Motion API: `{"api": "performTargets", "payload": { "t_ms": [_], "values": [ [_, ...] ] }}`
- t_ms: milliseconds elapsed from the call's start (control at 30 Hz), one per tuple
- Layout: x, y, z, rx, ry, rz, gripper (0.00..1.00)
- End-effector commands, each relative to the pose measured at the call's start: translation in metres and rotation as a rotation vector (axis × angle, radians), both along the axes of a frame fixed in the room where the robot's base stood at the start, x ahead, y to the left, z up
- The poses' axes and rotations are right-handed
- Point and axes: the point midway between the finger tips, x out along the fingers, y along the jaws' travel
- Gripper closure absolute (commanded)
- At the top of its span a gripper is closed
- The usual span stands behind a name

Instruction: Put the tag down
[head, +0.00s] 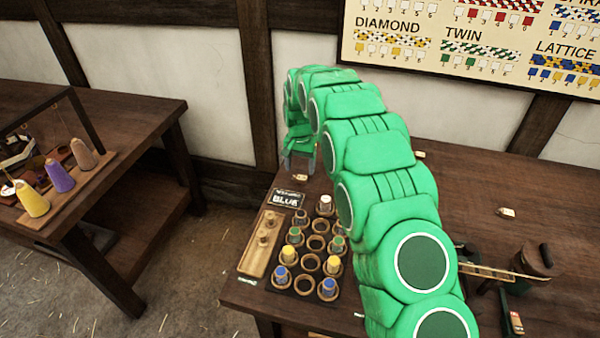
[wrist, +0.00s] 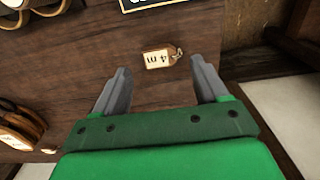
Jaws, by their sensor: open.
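A small cream tag (wrist: 160,58) marked "4 m", with a metal eyelet at one end, lies on the dark wooden table in the wrist view. It also shows in the head view (head: 300,177), just below my gripper at the table's back left. My gripper (wrist: 160,82) is open, with its two grey fingers apart and nothing between them. The tag lies just beyond the fingertips and apart from them. In the head view my green arm arches over the table and hides part of it.
A black sign reading "BLUE" (head: 287,198) stands near the tag. In front of it is a rack with several ring holders (head: 305,285) and coloured bobbins. Another tag (head: 506,213) lies at the right. A side table (head: 150,110) holds cones at the left.

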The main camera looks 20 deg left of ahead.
Motion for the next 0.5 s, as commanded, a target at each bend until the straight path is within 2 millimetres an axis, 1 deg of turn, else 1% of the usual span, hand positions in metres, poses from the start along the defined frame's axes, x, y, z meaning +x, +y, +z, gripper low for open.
{"api": "performTargets", "payload": {
  "t_ms": [33,100,300,400,500],
  "values": [
    [0.0,0.0,0.011,0.001,-0.003,0.0,0.27],
    [0.0,0.0,0.024,0.0,-0.002,0.0,0.27],
    [0.0,-0.001,0.059,-0.001,0.0,0.0,0.27],
    [0.0,0.0,0.071,0.0,0.0,0.0,0.27],
    [0.0,0.0,0.077,0.001,-0.001,0.0,0.27]
  ]
}}
